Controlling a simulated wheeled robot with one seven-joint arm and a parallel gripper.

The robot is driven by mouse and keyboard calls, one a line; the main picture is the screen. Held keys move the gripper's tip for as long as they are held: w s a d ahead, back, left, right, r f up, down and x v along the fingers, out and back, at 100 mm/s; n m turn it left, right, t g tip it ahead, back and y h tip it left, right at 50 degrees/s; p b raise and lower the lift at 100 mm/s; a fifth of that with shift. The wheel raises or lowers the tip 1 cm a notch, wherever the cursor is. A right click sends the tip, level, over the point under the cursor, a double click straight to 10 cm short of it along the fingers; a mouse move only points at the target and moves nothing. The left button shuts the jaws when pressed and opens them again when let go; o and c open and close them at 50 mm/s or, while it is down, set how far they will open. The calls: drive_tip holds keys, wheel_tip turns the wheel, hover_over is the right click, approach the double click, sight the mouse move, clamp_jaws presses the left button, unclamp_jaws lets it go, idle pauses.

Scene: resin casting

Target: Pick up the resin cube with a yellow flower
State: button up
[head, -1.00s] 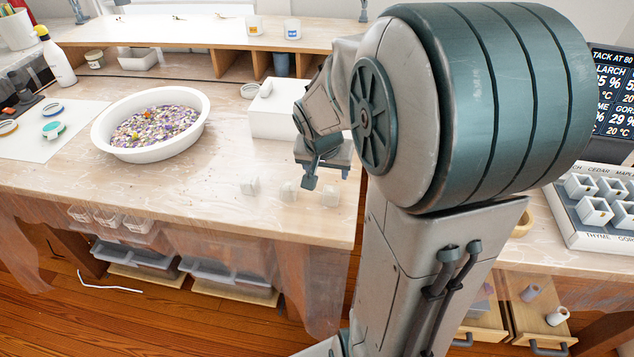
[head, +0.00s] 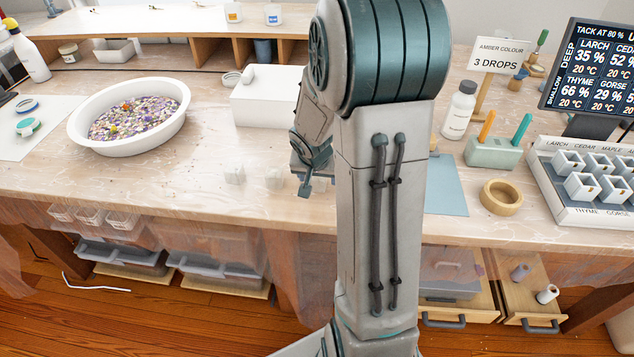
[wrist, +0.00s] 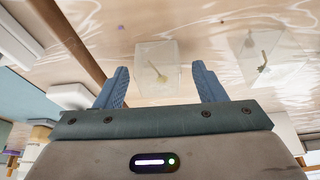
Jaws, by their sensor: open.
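In the wrist view a clear resin cube with a yellow flower (wrist: 158,70) sits on the bench, just beyond and between the fingertips of my gripper (wrist: 160,82). My gripper is open and empty. A second clear cube with a dark sprig (wrist: 265,63) lies to the right. In the head view my gripper (head: 308,188) is low over the bench, partly hidden by my arm. Two pale cubes, one at left (head: 235,175) and one nearer the gripper (head: 274,179), show left of it. Their contents are too small to tell there.
A white block (head: 265,97) stands behind the gripper. At right are a blue mat (head: 447,185), a wooden ring (head: 501,197), a bottle (head: 459,110) and a cube tray (head: 575,208). The bench's front edge is close.

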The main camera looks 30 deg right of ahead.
drive_tip(key=c, duration=1.1)
